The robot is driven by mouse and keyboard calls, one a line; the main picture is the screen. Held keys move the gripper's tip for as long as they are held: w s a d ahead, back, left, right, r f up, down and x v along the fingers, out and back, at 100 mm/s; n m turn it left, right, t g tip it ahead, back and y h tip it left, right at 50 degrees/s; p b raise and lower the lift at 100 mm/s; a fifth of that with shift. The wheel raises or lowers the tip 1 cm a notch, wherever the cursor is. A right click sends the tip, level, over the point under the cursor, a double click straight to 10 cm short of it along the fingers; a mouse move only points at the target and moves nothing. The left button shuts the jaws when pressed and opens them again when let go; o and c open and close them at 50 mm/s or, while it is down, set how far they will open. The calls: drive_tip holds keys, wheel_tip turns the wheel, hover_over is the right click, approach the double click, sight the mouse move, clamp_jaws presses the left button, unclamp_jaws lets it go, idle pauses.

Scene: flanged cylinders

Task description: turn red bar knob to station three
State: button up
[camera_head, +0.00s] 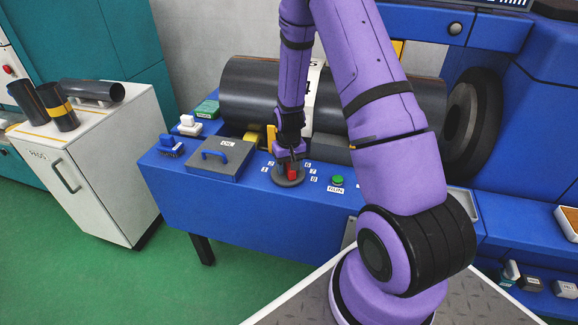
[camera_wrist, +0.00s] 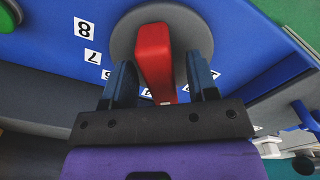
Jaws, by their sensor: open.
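The red bar knob (camera_wrist: 154,55) stands on a round grey dial plate on the blue bench; its base also shows in the head view (camera_head: 292,173). My gripper (camera_wrist: 160,82) is open, with one finger on each side of the bar in the wrist view. Small gaps show between the fingers and the bar. In the head view my gripper (camera_head: 290,156) is right above the knob and hides part of it. White number labels sit around the dial; 7 and 8 (camera_wrist: 85,28) are readable. The label for station three is not readable.
A green RUN button (camera_head: 338,180) is to the right of the knob. A grey lidded box with a blue handle (camera_head: 220,157) is to its left. A large dark cylinder (camera_head: 250,92) lies behind.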

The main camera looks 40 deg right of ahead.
wheel_tip(320, 180, up, 11)
drive_tip(key=shift+f, duration=0.15)
idle(0.4)
idle(0.4)
wheel_tip(320, 180, up, 12)
drive_tip(key=r+t, duration=0.1)
hover_over(288, 164)
drive_tip(key=s+a, duration=0.3)
drive_tip(key=a, duration=0.1)
drive_tip(key=s+a+r+n+t, duration=0.25)
drive_tip(key=s+r, duration=0.35)
drive_tip(key=r, duration=0.3)
drive_tip(key=s+a+r+t, duration=0.1)
drive_tip(key=s+a+r, duration=0.2)
drive_tip(key=s, duration=0.5)
drive_tip(key=s+a+r, duration=0.3)
drive_tip(key=s+r, duration=0.3)
drive_tip(key=s, duration=0.3)
drive_tip(key=shift+r+n+t, duration=0.15)
drive_tip(key=shift+n+t, duration=0.2)
